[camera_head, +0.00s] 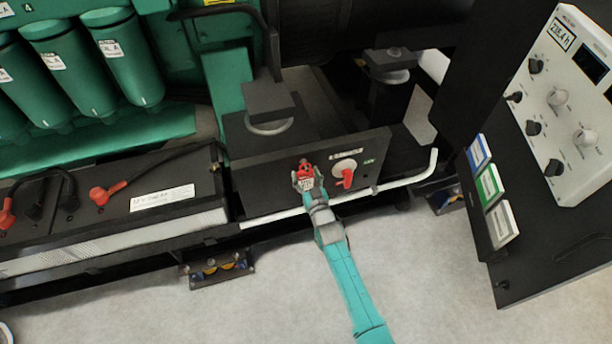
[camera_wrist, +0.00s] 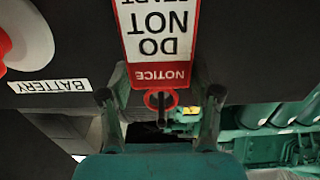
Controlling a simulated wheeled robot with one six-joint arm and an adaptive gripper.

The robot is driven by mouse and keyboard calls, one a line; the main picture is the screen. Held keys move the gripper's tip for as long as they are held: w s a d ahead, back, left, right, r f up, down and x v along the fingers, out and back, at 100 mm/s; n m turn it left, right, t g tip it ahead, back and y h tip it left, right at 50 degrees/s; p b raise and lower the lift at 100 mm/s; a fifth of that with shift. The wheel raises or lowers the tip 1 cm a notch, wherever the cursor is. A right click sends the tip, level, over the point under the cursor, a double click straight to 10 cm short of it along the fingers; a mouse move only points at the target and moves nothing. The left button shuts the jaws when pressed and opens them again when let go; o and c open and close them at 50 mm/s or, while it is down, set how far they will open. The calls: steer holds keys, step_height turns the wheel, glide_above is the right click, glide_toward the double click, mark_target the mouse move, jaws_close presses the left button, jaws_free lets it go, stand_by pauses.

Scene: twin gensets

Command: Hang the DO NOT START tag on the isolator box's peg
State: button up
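The DO NOT START tag (camera_head: 306,184) is white with a red header, in front of the dark front panel of the isolator box (camera_head: 262,196). In the wrist view the tag (camera_wrist: 158,40) appears upside down, its red NOTICE end nearest me. My gripper (camera_head: 305,177) has one finger on each side of the tag; in the wrist view the gripper (camera_wrist: 160,78) seems closed against its side edges. A red ring with a dark hole shows at the header end. A dark stem shows by the ring; I cannot tell whether it is the peg passing through.
A red rotary switch (camera_head: 347,178) on a white disc is right of the tag. A BATTERY label (camera_wrist: 48,86) shows in the wrist view. A pale pipe (camera_head: 408,181) runs below the panel. Batteries (camera_head: 120,190) stand left, a control panel (camera_head: 560,110) right. The floor in front is clear.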

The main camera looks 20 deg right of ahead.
steer(key=o, duration=0.4)
steer(key=shift+c, duration=0.2)
steer(key=s, duration=1.2)
steer(key=s+r+g, duration=0.1)
steer(key=s+g, duration=0.1)
steer(key=s, duration=2.4)
steer(key=s+r+g, duration=0.1)
steer(key=s+r, duration=1.4)
steer(key=s, duration=0.2)
steer(key=shift+s, duration=0.4)
